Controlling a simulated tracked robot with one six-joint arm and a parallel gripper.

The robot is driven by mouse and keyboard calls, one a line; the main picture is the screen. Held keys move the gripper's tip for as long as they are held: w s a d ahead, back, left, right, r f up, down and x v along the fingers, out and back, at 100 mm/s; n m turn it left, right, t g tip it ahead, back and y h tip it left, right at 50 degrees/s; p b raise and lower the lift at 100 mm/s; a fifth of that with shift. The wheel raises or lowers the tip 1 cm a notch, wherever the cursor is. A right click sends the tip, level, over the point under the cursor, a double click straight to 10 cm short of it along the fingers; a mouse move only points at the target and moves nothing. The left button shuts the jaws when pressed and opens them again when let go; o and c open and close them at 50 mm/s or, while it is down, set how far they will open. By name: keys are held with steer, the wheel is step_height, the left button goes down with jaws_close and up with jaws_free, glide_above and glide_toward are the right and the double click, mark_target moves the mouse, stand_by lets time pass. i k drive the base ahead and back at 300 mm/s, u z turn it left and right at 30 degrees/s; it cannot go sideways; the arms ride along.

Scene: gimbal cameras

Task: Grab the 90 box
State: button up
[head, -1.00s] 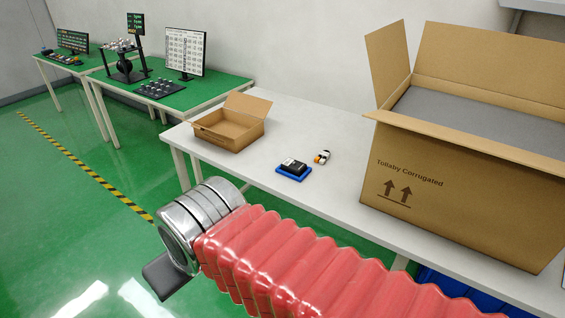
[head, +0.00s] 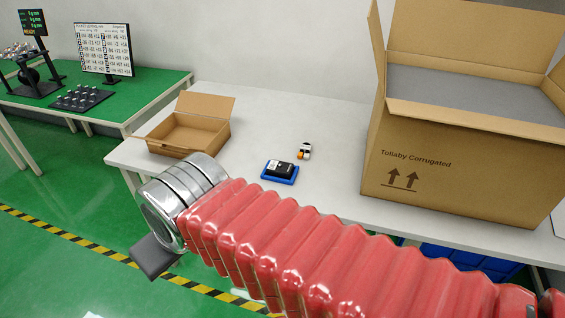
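No box with a readable "90" shows. A small open cardboard box (head: 180,143) stands on the white table at its left end, with its lid flap raised. A large open cardboard box (head: 440,165), printed "Tollaby Corrugated" with two up arrows, stands at the right with grey inside. My arm, in a red ribbed sleeve, crosses the foreground. Part of my gripper (head: 155,257) shows as a dark grey piece beyond the metal cuff, in front of the table and apart from both boxes. Its fingertips are not clear, so I cannot tell whether it is open.
The white table (head: 250,125) also bears a blue tray (head: 281,177) with a black item (head: 279,166), and a small white, black and orange object (head: 304,152) beside it. A striped line (head: 70,237) crosses open green floor.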

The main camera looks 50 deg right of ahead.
mark_target(277, 168)
steer(key=z, duration=0.6)
steer(key=i, duration=1.05)
steer(key=z, duration=0.6)
